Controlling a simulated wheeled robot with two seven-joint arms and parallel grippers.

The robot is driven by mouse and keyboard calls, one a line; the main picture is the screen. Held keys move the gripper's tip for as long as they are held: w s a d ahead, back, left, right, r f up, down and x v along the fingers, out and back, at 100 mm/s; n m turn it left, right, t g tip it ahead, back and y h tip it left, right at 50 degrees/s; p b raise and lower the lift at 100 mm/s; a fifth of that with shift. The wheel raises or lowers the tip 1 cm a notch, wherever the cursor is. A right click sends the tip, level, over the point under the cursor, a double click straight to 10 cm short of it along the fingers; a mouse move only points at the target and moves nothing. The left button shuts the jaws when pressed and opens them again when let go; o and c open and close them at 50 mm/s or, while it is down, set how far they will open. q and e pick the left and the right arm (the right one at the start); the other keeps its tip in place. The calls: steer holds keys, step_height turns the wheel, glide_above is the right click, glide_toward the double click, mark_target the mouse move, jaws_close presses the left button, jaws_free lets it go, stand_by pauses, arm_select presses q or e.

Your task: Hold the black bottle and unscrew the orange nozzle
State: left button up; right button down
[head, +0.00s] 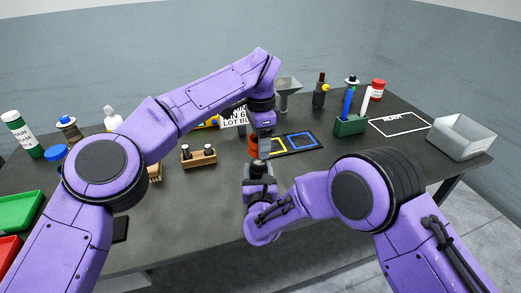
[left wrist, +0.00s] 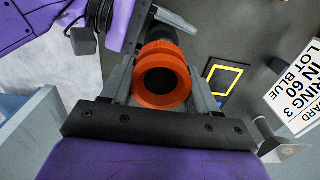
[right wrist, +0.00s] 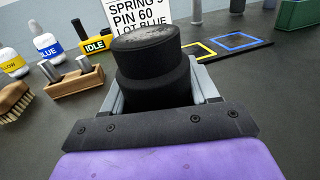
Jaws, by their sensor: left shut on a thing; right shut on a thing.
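The orange nozzle (left wrist: 160,78) is between the fingers of my left gripper (left wrist: 163,88) in the left wrist view, its round dark opening facing the camera. In the head view the nozzle (head: 253,144) shows partly behind the left gripper (head: 264,147), which is shut on it. The black bottle (right wrist: 150,70) stands between the fingers of my right gripper (right wrist: 160,95), which is shut on it. Its dark top is bare in the right wrist view, with no nozzle on it. In the head view the bottle (head: 258,169) is just below the left gripper; its lower part is hidden.
A wooden block with pegs (head: 199,158) stands left of the bottle. Behind are a white sign (head: 233,117) and a mat with yellow and blue squares (head: 297,142). A green holder (head: 350,126) and grey bin (head: 460,137) stand right. The table's front edge is close.

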steer(key=shift+c, duration=1)
jaws_free()
steer(key=shift+w+a+f, duration=0.1)
steer(key=shift+a+f, duration=0.05)
steer(key=shift+f, duration=0.05)
